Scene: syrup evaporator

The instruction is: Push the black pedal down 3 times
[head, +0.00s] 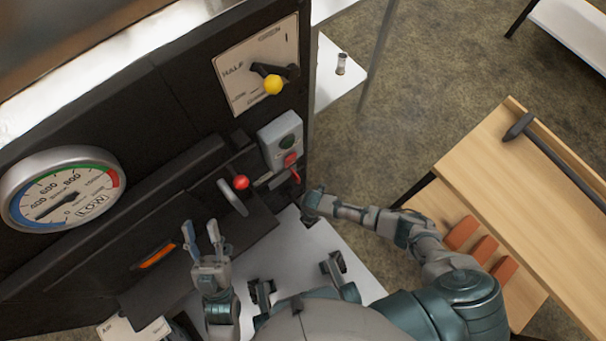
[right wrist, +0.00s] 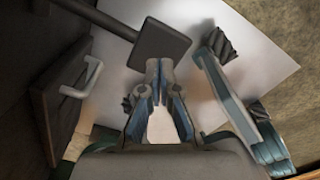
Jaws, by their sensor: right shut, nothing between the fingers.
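The black pedal (right wrist: 160,42) shows in the right wrist view as a dark flat pad on a bar that comes in from the upper left. My right gripper (right wrist: 161,68) is shut and empty, its fingertips together at the pad's lower edge; I cannot tell whether they touch it. In the head view I cannot make out the pedal, and my right wrist (head: 312,205) hides the right fingers beside the machine's right corner. My left gripper (head: 202,234) is open and empty in front of the machine's dark front.
The machine carries a gauge (head: 62,190), a yellow-knobbed lever (head: 273,84), a red-knobbed lever (head: 240,182) and a button box (head: 281,143). A wooden bench (head: 505,195) with a hammer (head: 550,155) and reddish bricks (head: 483,250) stands at right. Open floor lies between.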

